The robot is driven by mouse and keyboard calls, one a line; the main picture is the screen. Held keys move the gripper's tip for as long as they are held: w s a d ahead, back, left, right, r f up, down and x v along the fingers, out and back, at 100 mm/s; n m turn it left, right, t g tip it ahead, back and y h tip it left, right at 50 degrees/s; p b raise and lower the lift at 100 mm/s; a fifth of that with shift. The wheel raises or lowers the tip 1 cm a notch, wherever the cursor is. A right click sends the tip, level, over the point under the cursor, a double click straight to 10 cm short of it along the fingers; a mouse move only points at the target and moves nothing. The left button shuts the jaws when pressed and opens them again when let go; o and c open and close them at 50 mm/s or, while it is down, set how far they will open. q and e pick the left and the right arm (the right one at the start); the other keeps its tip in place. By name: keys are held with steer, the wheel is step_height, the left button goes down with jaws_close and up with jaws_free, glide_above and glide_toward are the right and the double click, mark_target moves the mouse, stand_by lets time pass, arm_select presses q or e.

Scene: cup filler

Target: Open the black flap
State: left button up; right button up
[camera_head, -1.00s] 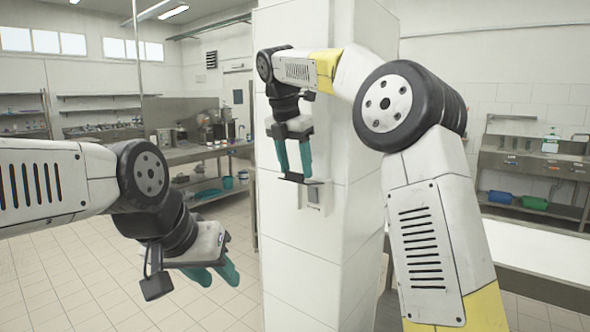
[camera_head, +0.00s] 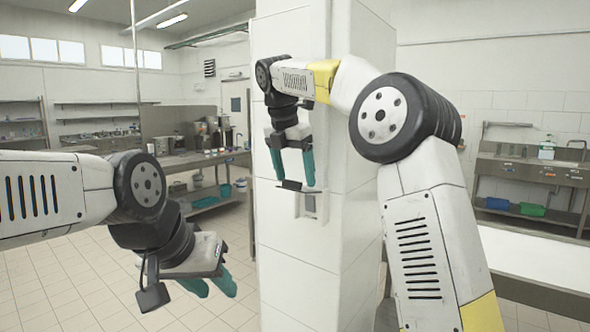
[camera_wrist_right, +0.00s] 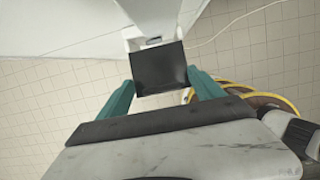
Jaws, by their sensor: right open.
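The black flap (camera_head: 292,186) juts out from a small pale box (camera_head: 309,206) on the white pillar. In the right wrist view the flap (camera_wrist_right: 158,68) shows as a dark square in front of the white box. My right gripper (camera_head: 293,178) is open, pointing down, with teal fingers spread on either side of the flap. In the right wrist view the right gripper (camera_wrist_right: 163,87) has one finger to each side of it. I cannot tell whether either finger touches it. My left gripper (camera_head: 211,287) is open and empty at the lower left, away from the pillar.
The white pillar (camera_head: 290,240) stands directly ahead. A steel counter (camera_head: 205,158) with kitchen items is behind it to the left. A sink unit (camera_head: 530,168) is at the right, with a white tabletop (camera_head: 540,258) closer in. The tiled floor (camera_head: 70,270) at left is clear.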

mark_target(289, 188)
steer(key=v, duration=0.7)
steer(key=shift+r, duration=0.3)
steer(key=shift+s, duration=0.1)
